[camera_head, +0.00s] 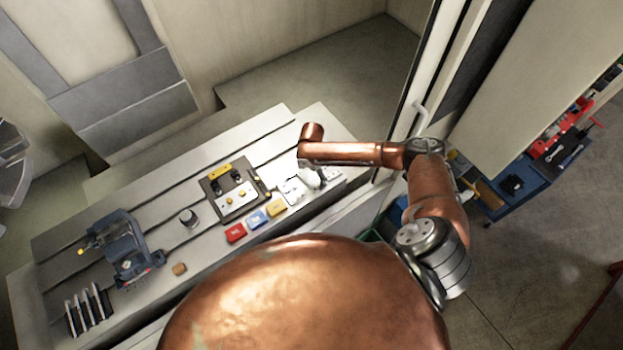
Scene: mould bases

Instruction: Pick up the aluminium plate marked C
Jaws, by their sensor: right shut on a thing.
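My right arm reaches over the machine table from the right, and its pale gripper (311,178) is low among light metal plates at the table's right part. It is shut on a light plate, mostly hidden by the gripper and arm. One pale plate (291,190) shows just left of the gripper, and another pale piece (331,173) shows just right of it. The letters are too small to read, so I cannot tell which plate is marked C. My left gripper is not in view.
Red (235,232), blue (257,219) and yellow (276,207) blocks lie along the front edge. A dark fixture (217,208) holding a light plate is behind them. A blue-grey vise (126,250) and a slotted rack (88,310) stand left. The slotted table (165,211) has free room mid-left.

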